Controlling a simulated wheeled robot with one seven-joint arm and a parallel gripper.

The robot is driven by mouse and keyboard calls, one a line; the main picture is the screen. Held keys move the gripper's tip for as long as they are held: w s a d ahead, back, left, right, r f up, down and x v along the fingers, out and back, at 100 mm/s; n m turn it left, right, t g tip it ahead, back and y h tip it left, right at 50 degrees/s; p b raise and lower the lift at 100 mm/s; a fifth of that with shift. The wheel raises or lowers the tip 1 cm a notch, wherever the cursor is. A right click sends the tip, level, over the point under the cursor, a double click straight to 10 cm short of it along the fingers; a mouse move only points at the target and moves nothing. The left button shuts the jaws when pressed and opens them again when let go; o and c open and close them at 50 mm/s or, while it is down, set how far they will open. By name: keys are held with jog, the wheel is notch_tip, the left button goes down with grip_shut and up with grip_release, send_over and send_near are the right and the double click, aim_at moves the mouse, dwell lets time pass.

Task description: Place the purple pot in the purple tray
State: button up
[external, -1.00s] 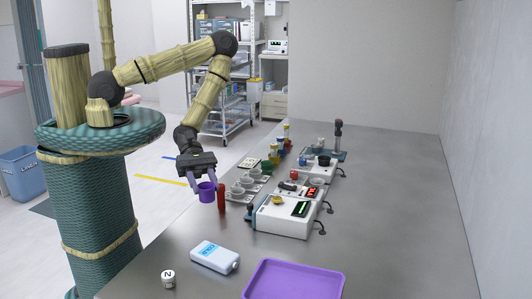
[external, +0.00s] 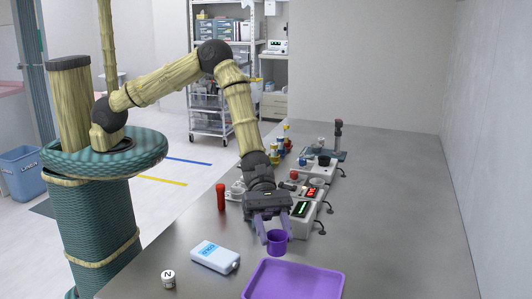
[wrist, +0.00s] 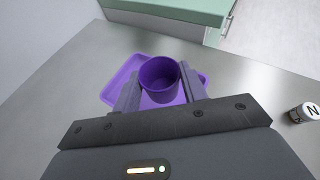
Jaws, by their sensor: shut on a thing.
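The purple pot (external: 277,243) is a small open cup held upright between the fingers of my gripper (external: 272,232). It is just behind the far edge of the purple tray (external: 296,281) in the external view, and looks raised above the table. In the wrist view the pot (wrist: 160,78) overlaps the tray (wrist: 118,88), which lies beyond and beneath it. My gripper (wrist: 158,92) is shut on the pot there too. The tray's visible part is empty; the pot hides some of it. The exact height of the pot is hard to tell.
A white and blue COLD pack (external: 215,256) lies left of the tray. A small jar marked N (external: 168,279) stands at the near left. A red cylinder (external: 221,197) and white devices (external: 307,225) stand farther back. The table's right side is clear.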

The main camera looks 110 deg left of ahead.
aim_at(281, 254)
jog(key=shift+w+d+r, duration=0.45)
jog(key=shift+w+d, duration=0.15)
jog(key=shift+w+d+r, duration=0.4)
jog(key=shift+w+d, duration=0.15)
jog(key=shift+d, duration=0.05)
jog(key=shift+f+p, duration=0.4)
jog(key=shift+f, duration=2.55)
jog(key=shift+f+p, duration=0.45)
jog(key=shift+f, duration=1.6)
